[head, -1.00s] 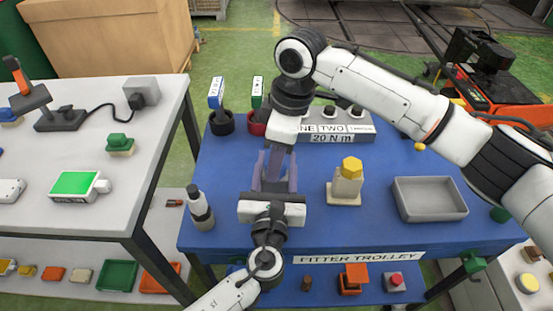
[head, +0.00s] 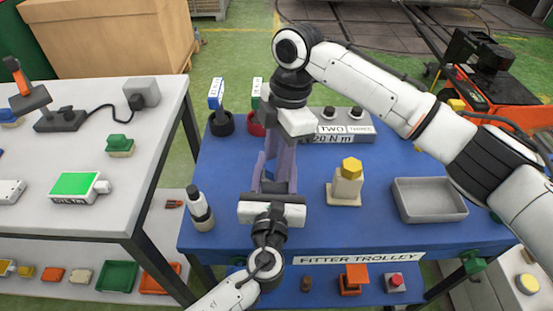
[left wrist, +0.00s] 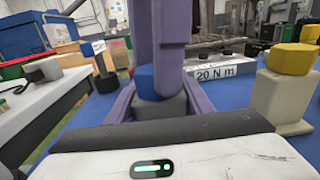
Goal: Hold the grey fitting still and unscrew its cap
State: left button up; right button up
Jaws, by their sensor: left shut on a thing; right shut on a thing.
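The grey fitting (left wrist: 160,107) stands between the fingers of my left gripper (head: 273,184) in the left wrist view. My left gripper is shut on it from the near side, low over the blue trolley top. Its blue cap (left wrist: 147,79) sits on top of the fitting. My right gripper (head: 281,163) reaches straight down from above, its purple fingers shut on the cap. The near purple finger covers part of the cap in the left wrist view. In the head view the fingers hide the fitting and cap, so I cannot tell how loose the cap is.
On the trolley (head: 310,232), a beige fitting with a yellow cap (head: 347,183) and an empty grey tray (head: 429,199) stand to the right. A bottle (head: 200,210) stands left. Behind are a 20 N m box (head: 345,124) and blue and green labelled tools in cups.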

jog(key=o, duration=1.2)
jog(key=shift+c, duration=0.2)
jog(key=shift+o, duration=0.4)
jog(key=shift+r, duration=2)
